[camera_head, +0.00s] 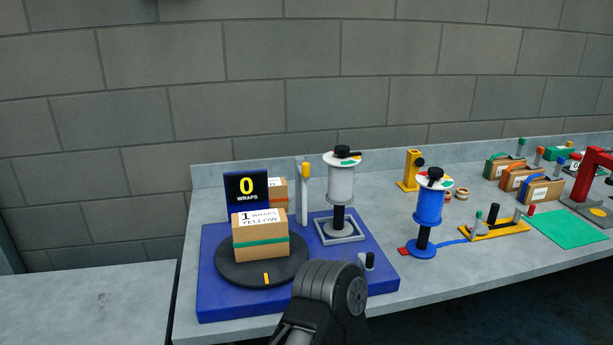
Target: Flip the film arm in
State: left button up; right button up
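A grey-white film roll (341,184) stands upright on a black post over a grey square frame. A pale upright post with a yellow top (305,190) stands just left of it; I cannot tell for sure which part is the film arm. A cardboard box (260,248) with a green band and a label reading "1 WRAPS YELLOW" sits on the black turntable (224,268). A black sign (246,186) behind it reads "0 WRAPS". All stand on a blue base (213,308). A dark arm part of mine covers the base's front edge. Neither gripper shows.
A small black knob (368,261) stands at the base's right. Further right are a blue roll (430,205) on a blue stand, a yellow bracket (411,171), banded boxes (522,181) and a green mat (567,229). The grey table (80,300) at left is bare.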

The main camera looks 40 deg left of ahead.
aim_at(304, 170)
jog(key=l+u, duration=0.1)
jog(key=u, duration=0.4)
jog(key=i+l+u, duration=0.1)
jog(key=u, duration=0.35)
jog(key=l+u, duration=0.15)
jog(key=u, duration=0.35)
